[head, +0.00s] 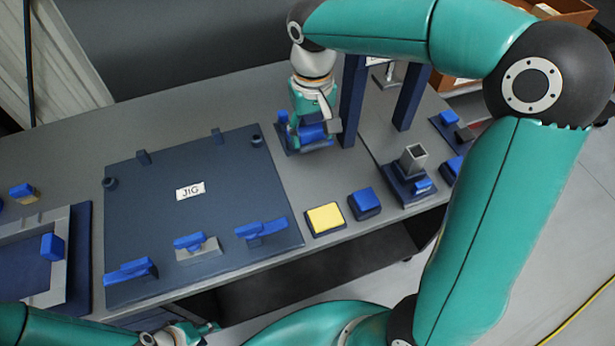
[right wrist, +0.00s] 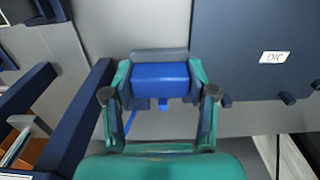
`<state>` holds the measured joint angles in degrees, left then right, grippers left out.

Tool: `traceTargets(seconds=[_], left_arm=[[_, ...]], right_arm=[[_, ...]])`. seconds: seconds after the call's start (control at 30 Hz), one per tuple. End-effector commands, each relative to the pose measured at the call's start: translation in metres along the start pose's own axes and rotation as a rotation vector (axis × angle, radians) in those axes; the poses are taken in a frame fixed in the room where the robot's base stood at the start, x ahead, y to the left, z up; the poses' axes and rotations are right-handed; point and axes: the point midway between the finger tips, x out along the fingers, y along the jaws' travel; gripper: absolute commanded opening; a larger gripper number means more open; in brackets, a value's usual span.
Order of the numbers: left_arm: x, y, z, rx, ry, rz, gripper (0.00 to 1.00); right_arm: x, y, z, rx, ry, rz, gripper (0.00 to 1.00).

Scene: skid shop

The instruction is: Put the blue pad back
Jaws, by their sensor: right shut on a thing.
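My right gripper (head: 312,112) reaches down to the far side of the bench, right of the JIG plate. It is shut on a blue block-shaped piece (right wrist: 160,80), its two fingers at either end of it. The piece also shows in the head view (head: 313,133), partly hidden by the gripper, over a dark base. It may be the blue pad; I cannot be sure. Whether it rests on the base or is just above it is unclear. My left gripper (head: 190,334) is at the bottom edge, partly cut off; its opening cannot be made out.
The JIG plate (head: 180,225) carries several blue-handled clamps along its front. A yellow pad (head: 325,218) and a blue block (head: 365,202) sit near the front edge. Dark posts (head: 352,100) stand just right of my right gripper. A square tube fixture (head: 413,162) stands further right.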

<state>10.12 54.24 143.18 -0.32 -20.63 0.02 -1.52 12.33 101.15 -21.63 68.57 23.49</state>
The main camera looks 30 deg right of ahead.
Motion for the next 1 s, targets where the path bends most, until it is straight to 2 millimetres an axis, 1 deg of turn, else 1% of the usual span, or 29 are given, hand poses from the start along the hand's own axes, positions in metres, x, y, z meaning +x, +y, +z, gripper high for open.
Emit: traceTargets(seconds=[0.03,0.2,0.4,0.5,0.73,0.9,1.0], left_arm=[[0.0,0.0,0.0,0.0,-0.001,0.0,0.4],[0.0,0.0,0.0,0.0,0.0,0.0,0.4],[-0.002,0.001,0.0,0.0,0.0,0.0,0.4],[-0.002,0.001,0.0,0.0,0.0,0.0,0.4],[-0.002,0.001,0.0,0.0,0.0,0.0,0.4],[-0.003,0.001,0.0,0.0,0.0,0.0,0.4],[-0.003,0.001,0.0,0.0,0.0,0.0,0.4]], right_arm=[[0.013,0.001,0.001,0.001,-0.008,0.002,0.25],[0.059,0.001,0.001,0.0,-0.008,0.002,0.25],[0.108,0.001,0.001,0.002,-0.007,0.001,0.25],[0.124,0.0,0.001,0.0,-0.005,0.0,0.25],[0.141,0.0,0.0,0.001,-0.003,0.001,0.25],[0.165,0.0,0.0,0.0,-0.004,0.001,0.25],[0.175,0.0,0.0,0.0,-0.002,0.0,0.25]])
